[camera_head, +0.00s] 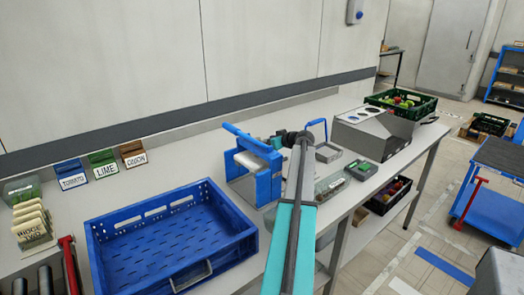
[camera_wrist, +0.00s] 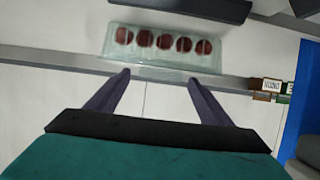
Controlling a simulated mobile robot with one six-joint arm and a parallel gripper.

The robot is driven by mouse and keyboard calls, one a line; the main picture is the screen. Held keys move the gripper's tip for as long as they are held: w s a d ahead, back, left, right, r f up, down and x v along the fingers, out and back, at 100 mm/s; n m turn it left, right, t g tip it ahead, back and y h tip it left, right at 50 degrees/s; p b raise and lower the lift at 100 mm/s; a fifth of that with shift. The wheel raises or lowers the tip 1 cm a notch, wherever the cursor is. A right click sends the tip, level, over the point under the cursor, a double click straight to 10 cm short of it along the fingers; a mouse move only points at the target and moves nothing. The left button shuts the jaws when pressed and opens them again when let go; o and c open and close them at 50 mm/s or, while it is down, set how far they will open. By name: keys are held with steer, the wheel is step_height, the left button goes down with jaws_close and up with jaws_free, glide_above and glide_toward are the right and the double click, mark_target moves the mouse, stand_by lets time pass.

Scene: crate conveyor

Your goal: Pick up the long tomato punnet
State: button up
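In the wrist view, a long clear punnet (camera_wrist: 160,48) holds a row of several dark red tomatoes. It lies crosswise just beyond the fingertips of my gripper (camera_wrist: 159,76). My gripper is open, with its two dark fingers apart and nothing visible between them. The punnet's near edge is close to the fingertips; I cannot tell whether they touch. In the head view, my arm crosses the middle of the table, and a clear punnet (camera_head: 331,186) with dark contents shows just right of it. I cannot tell if it is the same punnet.
An empty blue crate (camera_head: 100,240) stands on the table (camera_head: 125,185) at the left. A blue-framed device (camera_head: 268,187) is beside my arm. Label stands (camera_head: 102,163) line the back. A grey box machine (camera_head: 368,130) and a green crate (camera_head: 427,112) stand farther right.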

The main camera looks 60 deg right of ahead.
steer(key=c, duration=1.3)
steer(key=shift+r, duration=0.15)
steer(key=shift+r+b, duration=0.8)
steer(key=shift+r, duration=4.1)
